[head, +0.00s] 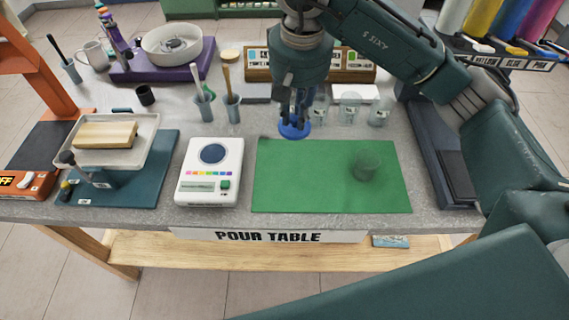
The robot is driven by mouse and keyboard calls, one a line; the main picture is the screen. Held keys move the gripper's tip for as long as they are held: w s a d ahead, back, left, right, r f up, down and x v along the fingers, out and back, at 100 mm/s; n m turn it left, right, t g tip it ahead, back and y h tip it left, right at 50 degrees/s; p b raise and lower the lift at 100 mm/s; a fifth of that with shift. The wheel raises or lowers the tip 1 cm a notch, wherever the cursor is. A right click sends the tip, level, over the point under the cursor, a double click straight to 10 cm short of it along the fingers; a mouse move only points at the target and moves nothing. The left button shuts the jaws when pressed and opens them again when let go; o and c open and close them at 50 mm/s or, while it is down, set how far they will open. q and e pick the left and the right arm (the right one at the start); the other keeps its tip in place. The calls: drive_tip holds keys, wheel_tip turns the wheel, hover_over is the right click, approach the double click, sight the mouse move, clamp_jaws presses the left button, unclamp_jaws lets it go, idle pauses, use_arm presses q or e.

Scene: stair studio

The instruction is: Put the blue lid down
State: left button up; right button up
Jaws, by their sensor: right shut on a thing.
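The blue lid (294,131) is held below my right gripper (295,115), whose fingers are shut on it. It is near the back edge of the green mat (280,190); I cannot tell how far it is above the surface. My right arm comes in from the right and the gripper points down. My left gripper is not in view.
A clear cup (367,167) stands on the mat's right part. Several clear cups (349,108) stand behind the mat. A white scale (211,175) is left of it, with brushes in cups (233,110) behind. The mat's left and front are clear.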

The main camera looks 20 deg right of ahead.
wheel_tip(320, 180, down, 12)
drive_tip(key=shift+p, duration=0.8)
drive_tip(key=shift+f, duration=0.25)
wheel_tip(320, 180, down, 3)
drive_tip(key=shift+f+p, duration=0.1)
drive_tip(key=shift+p, duration=0.3)
drive_tip(key=shift+f, duration=0.25)
drive_tip(key=o, duration=0.8)
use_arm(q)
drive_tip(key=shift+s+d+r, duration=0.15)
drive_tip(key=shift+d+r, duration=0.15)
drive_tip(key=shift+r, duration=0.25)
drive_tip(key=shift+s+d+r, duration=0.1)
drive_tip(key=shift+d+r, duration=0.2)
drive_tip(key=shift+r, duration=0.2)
